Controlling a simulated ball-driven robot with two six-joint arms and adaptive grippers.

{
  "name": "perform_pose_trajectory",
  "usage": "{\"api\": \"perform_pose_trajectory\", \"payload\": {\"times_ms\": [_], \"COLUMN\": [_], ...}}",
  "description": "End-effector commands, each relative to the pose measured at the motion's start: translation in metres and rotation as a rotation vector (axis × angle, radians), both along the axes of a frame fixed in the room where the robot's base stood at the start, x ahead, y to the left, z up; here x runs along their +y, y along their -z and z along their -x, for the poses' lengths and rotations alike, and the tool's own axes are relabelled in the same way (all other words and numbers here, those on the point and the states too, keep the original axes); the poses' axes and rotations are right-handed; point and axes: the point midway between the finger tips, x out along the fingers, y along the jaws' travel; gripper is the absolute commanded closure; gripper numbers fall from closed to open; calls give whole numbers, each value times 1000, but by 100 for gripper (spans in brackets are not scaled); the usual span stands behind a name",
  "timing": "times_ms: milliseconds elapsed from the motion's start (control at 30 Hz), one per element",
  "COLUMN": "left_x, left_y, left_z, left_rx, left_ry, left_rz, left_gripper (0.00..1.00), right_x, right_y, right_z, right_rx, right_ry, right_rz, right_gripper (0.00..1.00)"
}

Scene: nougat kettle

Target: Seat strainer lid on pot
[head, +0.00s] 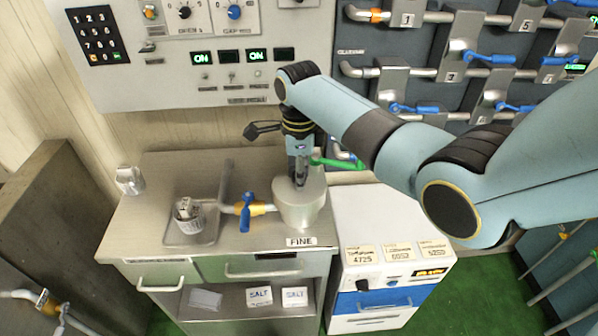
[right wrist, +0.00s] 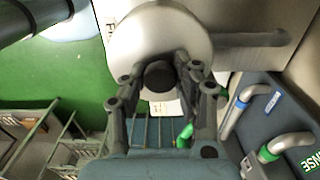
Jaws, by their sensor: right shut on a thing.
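The grey metal pot (head: 302,213) stands on the counter, behind the "FINE" label. My right gripper (head: 299,179) points down over its top from above. In the right wrist view the gripper (right wrist: 160,76) is shut on the dark round knob of the pale, disc-shaped strainer lid (right wrist: 140,38). The lid's underside and its contact with the pot are hidden, so I cannot tell whether it touches or sits level on the rim. My left gripper is not in view.
A pipe with a blue-handled valve (head: 246,211) runs close to the pot's left side. A small labelled can (head: 186,212) stands in a shallow basin further left. A control panel (head: 215,50) rises behind. A white drawer cabinet (head: 385,235) stands at right.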

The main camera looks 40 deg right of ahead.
Motion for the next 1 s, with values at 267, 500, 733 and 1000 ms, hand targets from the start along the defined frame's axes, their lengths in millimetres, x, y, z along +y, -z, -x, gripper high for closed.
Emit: {"api": "perform_pose_trajectory", "payload": {"times_ms": [267, 500, 733, 1000], "left_x": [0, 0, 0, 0], "left_y": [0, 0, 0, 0], "left_z": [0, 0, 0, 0], "left_rx": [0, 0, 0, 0], "left_ry": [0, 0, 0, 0], "left_rz": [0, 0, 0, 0], "left_gripper": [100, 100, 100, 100], "right_x": [0, 0, 0, 0], "right_y": [0, 1, 5, 5], "right_z": [0, 0, -1, -1], "right_rx": [-1, 0, -1, -1], "right_ry": [0, 0, 0, 0], "right_rz": [0, 0, 0, 0], "right_gripper": [100, 100, 100, 100]}}
